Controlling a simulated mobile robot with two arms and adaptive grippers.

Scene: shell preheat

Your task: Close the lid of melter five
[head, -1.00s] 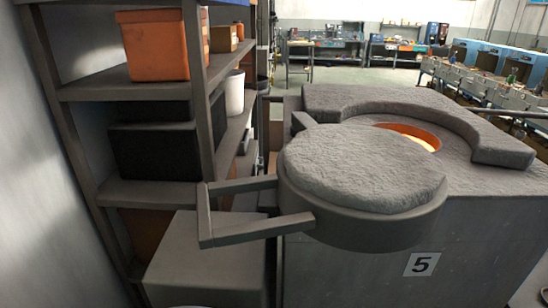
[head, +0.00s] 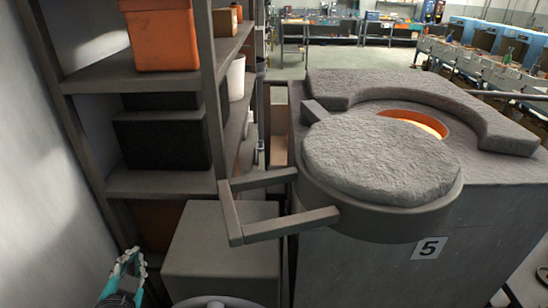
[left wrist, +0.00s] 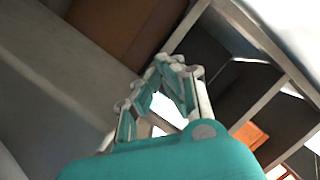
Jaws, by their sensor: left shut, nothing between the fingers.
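Melter five (head: 355,265) is a grey block with a "5" label (head: 429,248) on its front. Its round lid (head: 380,160) has a rough grey top and sits swung aside toward the front left, leaving part of the glowing orange opening (head: 415,120) uncovered. A square-cornered handle (head: 270,225) sticks out from the lid to the left. My left gripper (head: 128,264), teal and grey, is low at the left in the head view, well left of and below the handle. It is shut and empty; it also shows in the left wrist view (left wrist: 165,65). My right gripper is not in view.
A metal shelf (head: 150,185) with an orange bin (head: 162,38) and black boxes (head: 160,135) stands at the left. A grey box (head: 222,250) stands below the handle, between shelf and melter. Workbenches are far behind.

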